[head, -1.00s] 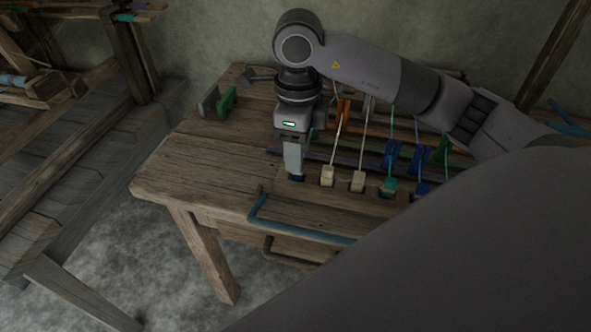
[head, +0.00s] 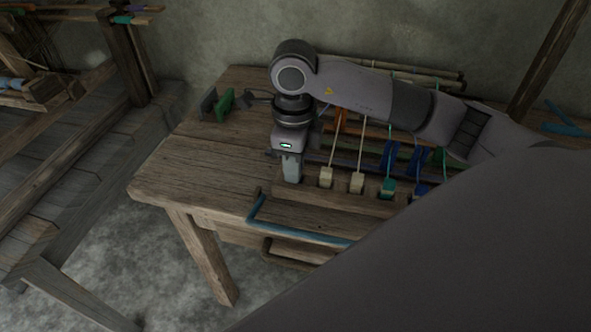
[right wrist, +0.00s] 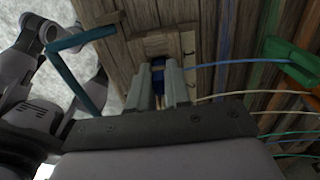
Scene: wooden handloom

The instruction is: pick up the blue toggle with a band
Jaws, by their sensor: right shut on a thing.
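My right gripper (head: 292,181) points straight down at the left end of a wooden toggle rack (head: 330,198) on the table. In the right wrist view its two fingers are shut on a small blue toggle (right wrist: 158,68), which sits between the fingertips at the rack. A blue band (right wrist: 222,64) runs from there to the right. In the head view the fingers hide this toggle. My left gripper is not in view.
Two cream toggles (head: 326,177), a teal toggle (head: 387,188) and another blue one (head: 420,190) stand to the right on cords. A blue handle (head: 300,229) is on the front. Green and grey pieces (head: 225,104) stand at the back left. The table's left side (head: 185,165) is clear.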

